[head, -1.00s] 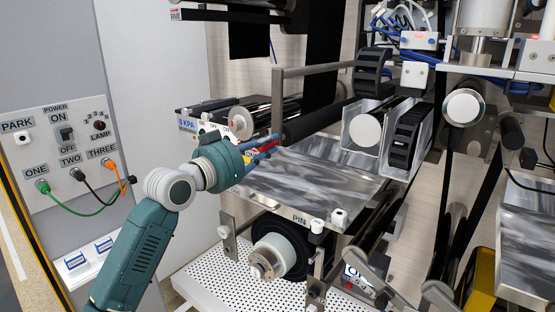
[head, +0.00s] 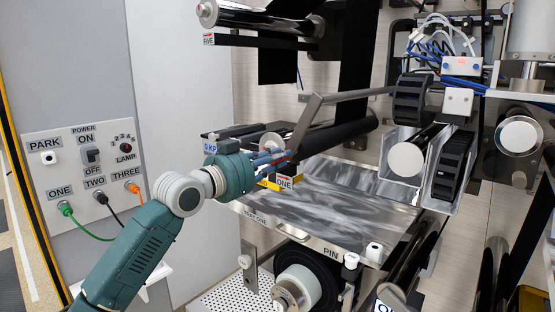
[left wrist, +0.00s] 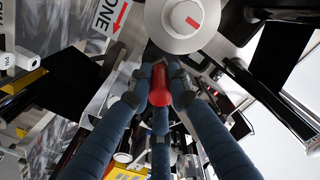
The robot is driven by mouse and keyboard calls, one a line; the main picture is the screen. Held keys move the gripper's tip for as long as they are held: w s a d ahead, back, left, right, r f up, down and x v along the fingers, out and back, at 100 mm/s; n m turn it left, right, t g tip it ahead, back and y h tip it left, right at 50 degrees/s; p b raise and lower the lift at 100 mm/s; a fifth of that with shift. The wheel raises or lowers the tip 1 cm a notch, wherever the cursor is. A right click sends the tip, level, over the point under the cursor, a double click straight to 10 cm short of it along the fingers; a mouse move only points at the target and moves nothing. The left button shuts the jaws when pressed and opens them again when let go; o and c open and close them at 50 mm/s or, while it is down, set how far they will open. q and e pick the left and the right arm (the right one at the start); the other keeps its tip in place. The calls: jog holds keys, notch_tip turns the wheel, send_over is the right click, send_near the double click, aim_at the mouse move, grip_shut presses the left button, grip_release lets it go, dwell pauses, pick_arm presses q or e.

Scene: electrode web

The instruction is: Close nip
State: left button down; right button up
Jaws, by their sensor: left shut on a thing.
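The nip lever, a grey bent bar (head: 308,118), slants down and left from a cross bar beside the dark roller (head: 345,134). My left gripper (head: 276,158) is at its lower end, with its blue fingers closed together. In the left wrist view the fingers (left wrist: 160,85) are shut around a red handle (left wrist: 159,98). The gripper hides most of the handle in the head view. A white round knob with a red mark (left wrist: 188,18) lies just beyond the fingers. My right gripper is not in view.
A silver table plate (head: 330,200) lies below the gripper, with a sign reading ONE (head: 285,182) near it. A panel with switches and cables (head: 90,175) stands at the left. Black web and rollers fill the right side.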

pick_arm(q)
jog(key=shift+w+a+r, duration=0.1)
jog(key=shift+a, duration=0.05)
jog(key=c, duration=1.9)
grip_release()
jog(key=shift+o, duration=1.4)
jog(key=shift+w+a, duration=0.1)
jog(key=shift+s+a, duration=0.2)
jog(key=shift+s, duration=0.35)
jog(key=v, duration=1.1)
jog(key=shift+w, duration=0.15)
